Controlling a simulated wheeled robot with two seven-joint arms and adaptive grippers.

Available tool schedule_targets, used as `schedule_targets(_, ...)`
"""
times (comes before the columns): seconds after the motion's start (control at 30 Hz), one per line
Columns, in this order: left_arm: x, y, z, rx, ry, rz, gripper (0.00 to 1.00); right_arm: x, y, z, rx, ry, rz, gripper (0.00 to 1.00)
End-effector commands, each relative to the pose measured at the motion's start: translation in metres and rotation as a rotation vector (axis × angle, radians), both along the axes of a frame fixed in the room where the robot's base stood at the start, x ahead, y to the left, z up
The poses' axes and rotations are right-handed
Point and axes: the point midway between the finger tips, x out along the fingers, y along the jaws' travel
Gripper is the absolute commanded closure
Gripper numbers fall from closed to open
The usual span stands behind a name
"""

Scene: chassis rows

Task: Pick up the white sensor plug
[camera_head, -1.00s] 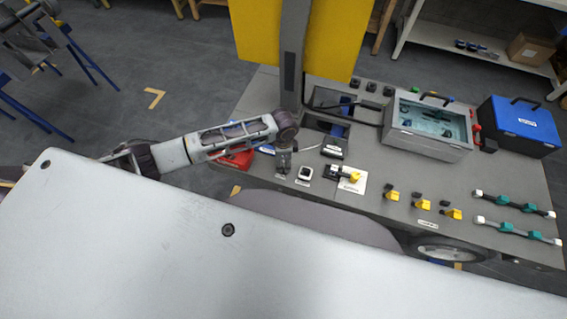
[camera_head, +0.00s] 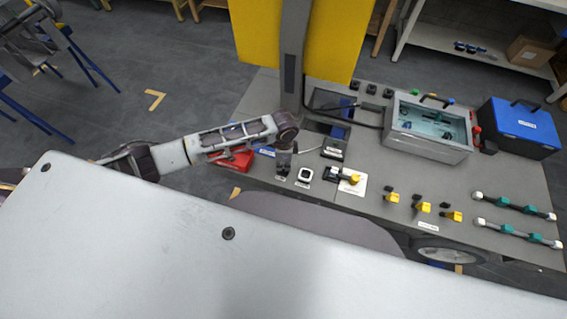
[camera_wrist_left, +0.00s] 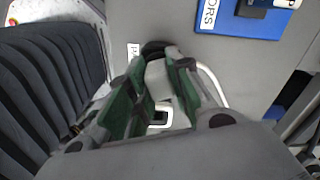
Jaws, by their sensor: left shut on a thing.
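The white sensor plug (camera_wrist_left: 158,80) is between the green-padded fingers of my left gripper (camera_wrist_left: 152,92) in the left wrist view. The gripper is shut on it. A white cable (camera_wrist_left: 215,82) curves away to the right of the fingers. I cannot tell whether the plug touches the bench. My right gripper is not in view.
A yellow-tipped connector (camera_head: 353,179) on a white plate is further right.

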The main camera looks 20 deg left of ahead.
Motion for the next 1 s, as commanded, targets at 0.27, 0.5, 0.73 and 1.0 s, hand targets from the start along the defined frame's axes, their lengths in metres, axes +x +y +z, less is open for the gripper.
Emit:
schedule_targets(0.27, 0.001, 0.000, 0.030, -0.002, -0.003, -0.001, 1.00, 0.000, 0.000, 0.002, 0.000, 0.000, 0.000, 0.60)
schedule_targets(0.5, 0.001, -0.001, 0.066, -0.003, -0.002, 0.000, 1.00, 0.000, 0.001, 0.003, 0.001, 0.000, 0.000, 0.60)
schedule_targets(0.73, 0.001, 0.000, 0.090, -0.001, -0.003, 0.000, 1.00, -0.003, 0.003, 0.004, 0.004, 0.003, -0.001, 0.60)
schedule_targets(1.0, 0.000, 0.000, 0.096, -0.001, 0.000, 0.000, 1.00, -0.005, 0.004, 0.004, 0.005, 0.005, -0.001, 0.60)
